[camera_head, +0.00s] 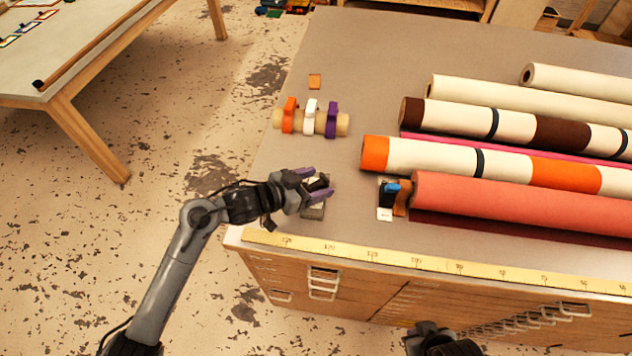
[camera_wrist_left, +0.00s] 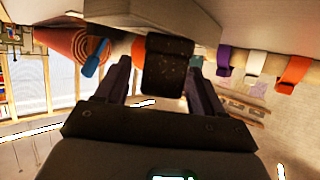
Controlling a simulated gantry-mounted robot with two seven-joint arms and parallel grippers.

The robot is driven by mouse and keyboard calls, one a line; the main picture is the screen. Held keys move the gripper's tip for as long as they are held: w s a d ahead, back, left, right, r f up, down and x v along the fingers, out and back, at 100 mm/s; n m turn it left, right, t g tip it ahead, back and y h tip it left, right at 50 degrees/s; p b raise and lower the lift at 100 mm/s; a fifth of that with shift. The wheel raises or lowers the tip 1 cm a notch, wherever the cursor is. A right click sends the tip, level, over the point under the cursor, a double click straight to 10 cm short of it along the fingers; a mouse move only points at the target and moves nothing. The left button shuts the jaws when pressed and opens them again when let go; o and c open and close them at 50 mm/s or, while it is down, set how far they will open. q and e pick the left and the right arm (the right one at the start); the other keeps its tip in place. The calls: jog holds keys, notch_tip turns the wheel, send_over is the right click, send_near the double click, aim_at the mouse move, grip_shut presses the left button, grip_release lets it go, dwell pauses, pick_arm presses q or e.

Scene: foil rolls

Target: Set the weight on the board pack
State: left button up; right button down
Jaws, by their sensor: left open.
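My left gripper (camera_head: 313,184) is open over the table near its front left corner. A dark block with a grey lower part, which looks like the weight (camera_head: 313,211), is at its fingers, partly hidden by them. In the left wrist view the dark block (camera_wrist_left: 168,70) sits between the two spread fingers; I cannot tell whether they touch it. A small brown piece, perhaps the board pack (camera_head: 401,197), lies to the right, beside a blue-topped black clip and white label. My right gripper (camera_head: 432,335) shows only as a dark part at the bottom edge.
A salmon roll (camera_head: 500,203) and several other rolls cover the table's right side. A tan roll (camera_head: 348,124) with orange, white and purple clips lies behind my left gripper. A yellow ruler (camera_head: 400,262) runs along the front edge. The tabletop between is clear.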

pick_arm(q)
jog(key=p+v, duration=0.1)
jog(key=v, duration=1)
jog(key=shift+a+p, duration=0.15)
jog(key=shift+p, duration=0.2)
jog(key=shift+s+r, duration=0.15)
